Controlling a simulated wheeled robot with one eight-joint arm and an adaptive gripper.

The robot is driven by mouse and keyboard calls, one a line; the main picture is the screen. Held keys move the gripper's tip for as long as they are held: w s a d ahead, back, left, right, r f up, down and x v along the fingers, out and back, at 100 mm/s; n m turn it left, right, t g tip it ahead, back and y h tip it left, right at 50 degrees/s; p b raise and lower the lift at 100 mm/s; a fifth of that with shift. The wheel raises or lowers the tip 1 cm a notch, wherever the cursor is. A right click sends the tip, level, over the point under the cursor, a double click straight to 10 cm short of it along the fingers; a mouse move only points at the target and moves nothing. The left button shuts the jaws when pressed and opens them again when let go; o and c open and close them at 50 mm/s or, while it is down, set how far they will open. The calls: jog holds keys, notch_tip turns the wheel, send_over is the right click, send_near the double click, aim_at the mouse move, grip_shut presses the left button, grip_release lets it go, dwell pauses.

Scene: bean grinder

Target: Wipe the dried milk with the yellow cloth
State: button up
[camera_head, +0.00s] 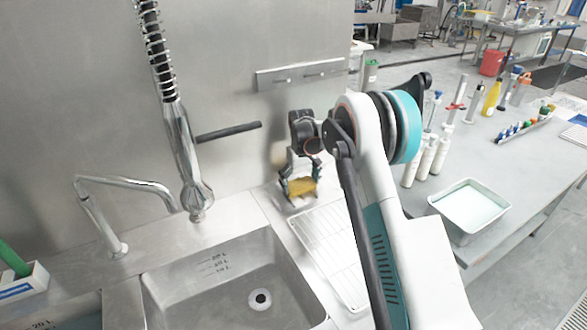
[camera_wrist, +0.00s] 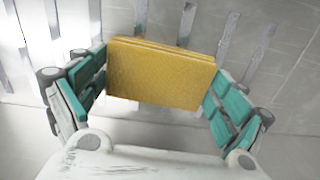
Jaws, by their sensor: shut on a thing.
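The yellow cloth (camera_head: 302,187) is a folded, flat pad between the fingers of my gripper (camera_head: 299,181).
A hanging spray tap (camera_head: 190,180) and a curved faucet (camera_head: 122,182) stand at left. The steel wall is close behind my gripper. A side table with bottles and a white tray (camera_head: 468,211) is at right.

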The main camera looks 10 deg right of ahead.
jog(key=shift+s+a, duration=0.25)
jog(key=shift+a, duration=0.5)
jog(key=shift+r+p, duration=1.65)
jog(key=shift+r, duration=2.45)
jog(key=shift+s+r, duration=0.1)
